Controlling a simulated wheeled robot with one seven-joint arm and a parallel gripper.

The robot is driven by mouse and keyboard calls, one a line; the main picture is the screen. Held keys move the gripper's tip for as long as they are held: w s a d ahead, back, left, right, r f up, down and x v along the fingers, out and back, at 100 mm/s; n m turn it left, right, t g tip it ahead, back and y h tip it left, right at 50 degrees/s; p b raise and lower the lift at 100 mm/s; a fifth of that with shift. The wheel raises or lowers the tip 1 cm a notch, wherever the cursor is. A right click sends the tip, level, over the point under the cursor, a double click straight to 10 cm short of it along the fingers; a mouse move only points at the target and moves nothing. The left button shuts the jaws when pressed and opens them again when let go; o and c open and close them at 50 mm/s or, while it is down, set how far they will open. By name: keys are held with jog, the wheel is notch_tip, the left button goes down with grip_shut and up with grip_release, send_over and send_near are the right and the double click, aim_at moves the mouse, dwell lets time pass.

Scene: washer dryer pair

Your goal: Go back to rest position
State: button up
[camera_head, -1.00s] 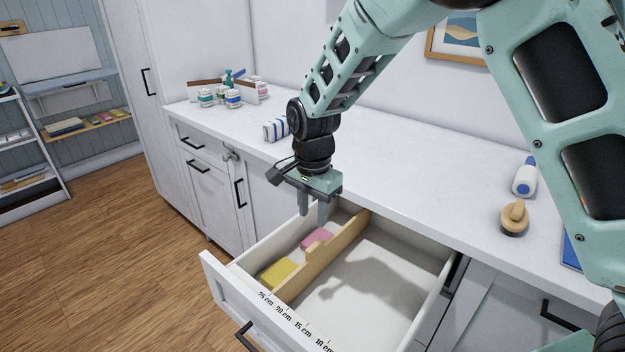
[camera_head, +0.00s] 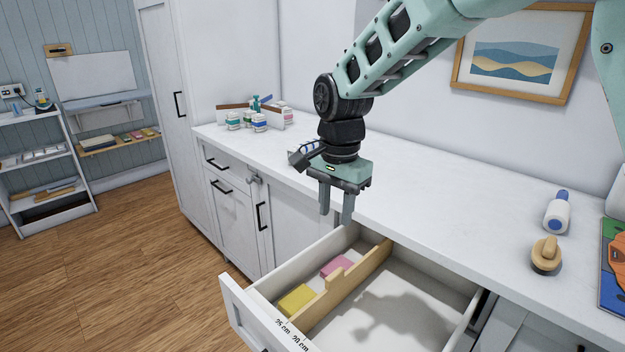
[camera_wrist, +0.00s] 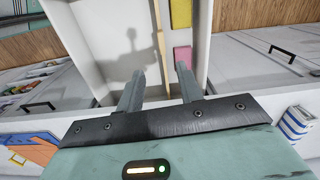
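My gripper (camera_head: 336,203) hangs above the back left part of an open drawer (camera_head: 421,306), near the counter's front edge. Its two fingers are apart with nothing between them, and they point down. In the wrist view my gripper (camera_wrist: 160,88) also shows open and empty over the drawer. The drawer holds a wooden divider (camera_head: 350,283). Left of the divider lie a yellow block (camera_head: 297,299) and a pink block (camera_head: 337,266). The right compartment is bare, with a shadow on its floor.
On the white counter (camera_head: 440,208) stand a white bottle with a blue cap (camera_head: 557,213), a wooden knob-like object (camera_head: 546,256), and a group of small jars (camera_head: 248,120) at the far left. A framed picture (camera_head: 516,58) hangs behind. The wood floor at left is clear.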

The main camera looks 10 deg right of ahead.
jog(key=s+d+f+n, duration=0.1)
jog(key=s+n, duration=1.6)
jog(key=s, duration=1.1)
jog(key=shift+d, duration=0.15)
